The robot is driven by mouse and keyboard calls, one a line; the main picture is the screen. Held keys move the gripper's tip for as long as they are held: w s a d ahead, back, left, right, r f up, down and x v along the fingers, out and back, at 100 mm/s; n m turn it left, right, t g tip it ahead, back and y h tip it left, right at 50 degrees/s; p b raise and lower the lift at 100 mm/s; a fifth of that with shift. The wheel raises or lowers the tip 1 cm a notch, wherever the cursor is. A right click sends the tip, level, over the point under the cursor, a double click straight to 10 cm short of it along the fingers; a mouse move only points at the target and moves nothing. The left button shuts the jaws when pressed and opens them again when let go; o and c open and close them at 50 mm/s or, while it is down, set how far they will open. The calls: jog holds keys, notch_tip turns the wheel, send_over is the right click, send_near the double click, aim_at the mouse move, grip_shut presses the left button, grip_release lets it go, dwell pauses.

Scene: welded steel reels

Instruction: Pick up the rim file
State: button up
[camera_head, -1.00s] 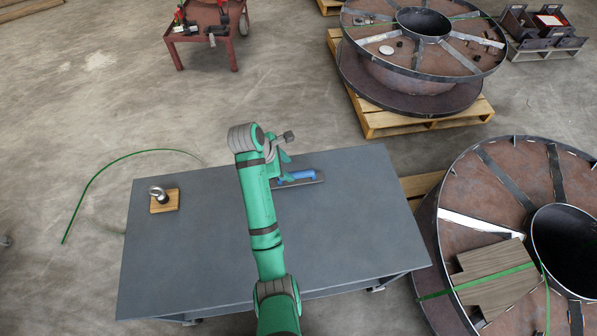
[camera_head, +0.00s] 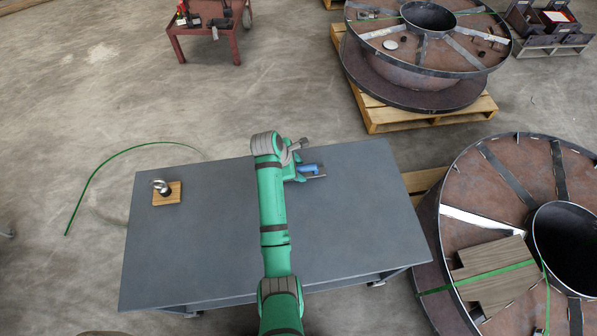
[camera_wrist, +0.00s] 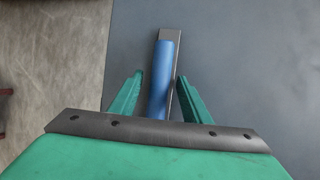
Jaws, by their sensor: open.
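The rim file (camera_head: 310,169) lies on the grey table near its far edge. It has a blue handle and a dark grey flat body, and my arm hides part of it in the head view. In the wrist view the rim file (camera_wrist: 161,85) runs away from me between the fingers of my gripper (camera_wrist: 158,82). The fingers are open, one on each side of the blue handle, with a gap at the left and a smaller one at the right. My gripper (camera_head: 297,172) is at the file in the head view; I cannot tell its exact height above the table.
The grey table (camera_head: 200,245) is otherwise mostly bare. A wooden block with a metal ring (camera_head: 166,193) sits at its left. A large steel reel (camera_head: 480,190) stands close to its right edge, and another reel (camera_head: 420,85) on a pallet is behind.

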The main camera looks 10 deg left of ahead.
jog(key=shift+f, duration=0.25)
dwell(0.5)
grip_shut()
